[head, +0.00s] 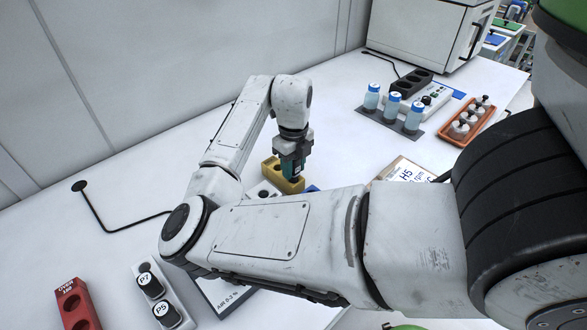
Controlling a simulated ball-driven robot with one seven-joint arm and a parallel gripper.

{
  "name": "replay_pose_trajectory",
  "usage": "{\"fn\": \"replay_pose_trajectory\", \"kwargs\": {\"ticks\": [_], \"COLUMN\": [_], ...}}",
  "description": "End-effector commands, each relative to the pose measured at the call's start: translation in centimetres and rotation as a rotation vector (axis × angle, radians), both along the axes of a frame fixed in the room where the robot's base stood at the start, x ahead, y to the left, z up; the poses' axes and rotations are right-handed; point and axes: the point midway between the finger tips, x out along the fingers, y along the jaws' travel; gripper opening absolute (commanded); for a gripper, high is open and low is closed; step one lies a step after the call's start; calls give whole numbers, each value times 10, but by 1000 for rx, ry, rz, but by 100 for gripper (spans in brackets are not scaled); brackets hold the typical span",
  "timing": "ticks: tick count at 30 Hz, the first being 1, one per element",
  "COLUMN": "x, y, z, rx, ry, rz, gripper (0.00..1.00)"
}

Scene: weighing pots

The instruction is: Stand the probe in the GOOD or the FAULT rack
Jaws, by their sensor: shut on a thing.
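My gripper (294,172) is at the end of my bent arm, pointing down just above or at a yellow block with holes (271,168). It is shut on a dark thing, which I take to be the probe; it is mostly hidden by the fingers. I cannot tell whether its lower end is in the block. No GOOD or FAULT label is readable. A red rack (70,299) marked OVER 100 is at the lower left. Beside it a pale rack (176,299) holds black-capped items marked P7 (150,285) and P5 (167,314).
My arm covers the middle of the bench. Blue-capped bottles (392,107) stand on a grey mat, beside an orange tray (483,125) of small pots. A black holed block (407,84) and a white cabinet (415,30) are behind.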

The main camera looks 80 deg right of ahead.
Motion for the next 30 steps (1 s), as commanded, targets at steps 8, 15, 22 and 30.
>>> {"fn": "replay_pose_trajectory", "kwargs": {"ticks": [8,15,22,30], "x": [0,0,0,0], "y": [0,0,0,0], "z": [-16,-19,-19,-17], "rx": [-1,-1,-1,0], "ry": [0,1,1,0], "rz": [0,0,0,1], "gripper": [0,37,59,61]}}
